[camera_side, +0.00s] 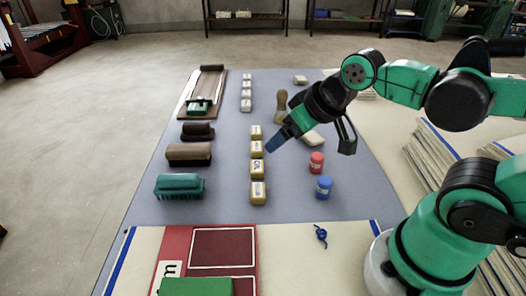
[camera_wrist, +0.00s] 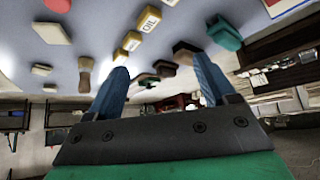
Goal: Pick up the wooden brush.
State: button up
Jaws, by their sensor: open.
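A brush with a brown wooden handle (camera_side: 281,103) lies on the grey-blue mat, behind my gripper in the side view. It also appears left of my fingers in the wrist view (camera_wrist: 85,73). Two brown block-shaped pieces, one nearer (camera_side: 189,154) and one farther (camera_side: 198,131), lie at the mat's left; they may also be brushes. My gripper (camera_side: 275,143) is above the mat near the row of yellow blocks, with blue fingertips pointing down-left. In the wrist view, its two blue fingers (camera_wrist: 162,85) are wide apart with nothing held between them.
A teal brush (camera_side: 179,187) lies front left. A red jar (camera_side: 316,163) and blue jar (camera_side: 323,187) stand at right. The mat (camera_side: 225,205) has bare strips between rows.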

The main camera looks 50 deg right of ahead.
jog(key=shift+o, duration=1.3)
